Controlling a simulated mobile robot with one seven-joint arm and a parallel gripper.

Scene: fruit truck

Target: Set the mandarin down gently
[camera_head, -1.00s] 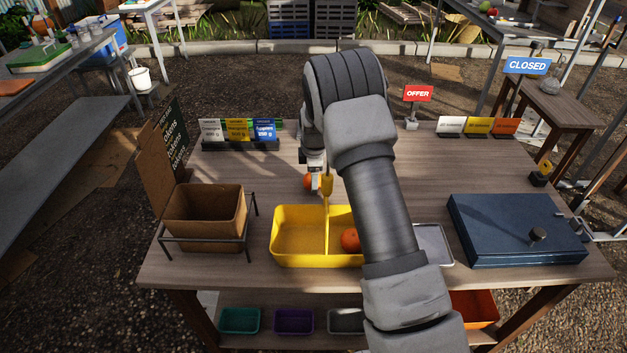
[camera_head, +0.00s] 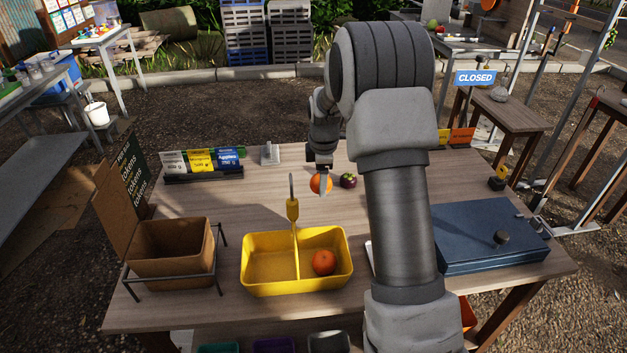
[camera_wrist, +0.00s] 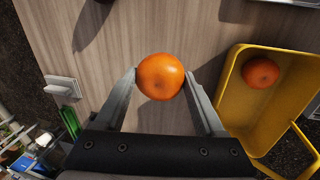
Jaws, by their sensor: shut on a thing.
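My gripper (camera_head: 322,184) is shut on an orange mandarin (camera_head: 318,181), over the wooden table behind the yellow two-part tray. In the wrist view the mandarin (camera_wrist: 160,76) sits between the two grey fingertips (camera_wrist: 163,80), one at each side. I cannot tell whether its underside touches the table (camera_wrist: 205,25) or hangs just above it. A second mandarin (camera_head: 324,262) lies in the right compartment of the yellow tray (camera_head: 270,289); it also shows in the wrist view (camera_wrist: 261,72).
A dark purple mangosteen (camera_head: 348,181) lies just right of the held mandarin. A brown box (camera_head: 170,255) in a wire stand is at left, a dark blue case (camera_head: 490,235) at right. Price cards (camera_head: 200,162) stand at the back left. The table left of the gripper is clear.

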